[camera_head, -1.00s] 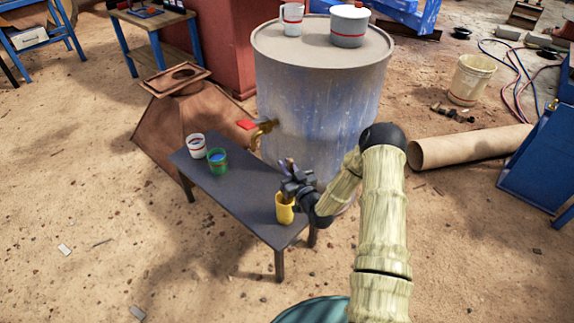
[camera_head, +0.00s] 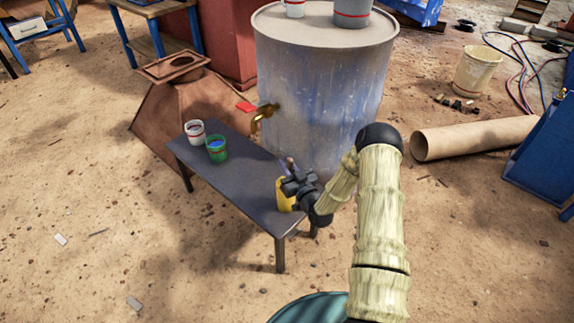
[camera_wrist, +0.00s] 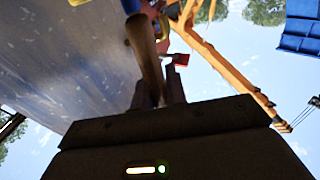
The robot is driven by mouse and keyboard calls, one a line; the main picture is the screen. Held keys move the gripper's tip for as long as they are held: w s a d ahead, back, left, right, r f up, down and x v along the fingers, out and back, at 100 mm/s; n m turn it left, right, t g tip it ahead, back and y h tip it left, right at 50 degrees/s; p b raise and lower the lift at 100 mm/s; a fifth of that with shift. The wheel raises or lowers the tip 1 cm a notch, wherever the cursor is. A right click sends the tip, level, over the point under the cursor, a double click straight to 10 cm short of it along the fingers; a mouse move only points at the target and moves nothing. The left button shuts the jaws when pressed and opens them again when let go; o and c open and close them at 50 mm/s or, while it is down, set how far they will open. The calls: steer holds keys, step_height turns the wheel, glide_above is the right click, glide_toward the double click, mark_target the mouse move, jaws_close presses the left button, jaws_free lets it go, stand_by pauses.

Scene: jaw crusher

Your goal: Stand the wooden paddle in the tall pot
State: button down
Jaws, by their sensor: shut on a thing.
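The yellow pot (camera_head: 284,196), seemingly the tall one, stands upright near the front right end of the dark table. My gripper (camera_head: 289,178) is beside and over its rim and hides part of its top. In the wrist view, my gripper (camera_wrist: 157,92) is shut on the brown wooden paddle (camera_wrist: 149,62), which runs up the picture from between the fingers. In the head view, only a short piece of the paddle (camera_head: 291,163) sticks up above the gripper. Its lower end is hidden, so I cannot tell whether it is inside the pot.
A white cup (camera_head: 195,133) and a green cup (camera_head: 217,150) stand at the table's far left end. The middle of the table (camera_head: 240,185) is clear. Behind it, a large blue-grey drum (camera_head: 320,90) has a brass tap (camera_head: 262,117) with a red handle.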

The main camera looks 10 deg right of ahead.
steer(key=shift+f, duration=0.55)
steer(key=c, duration=1.3)
jaws_free()
steer(key=shift+c, duration=0.2)
steer(key=shift+s, duration=0.1)
steer(key=p+v, duration=0.2)
steer(key=v, duration=1.5)
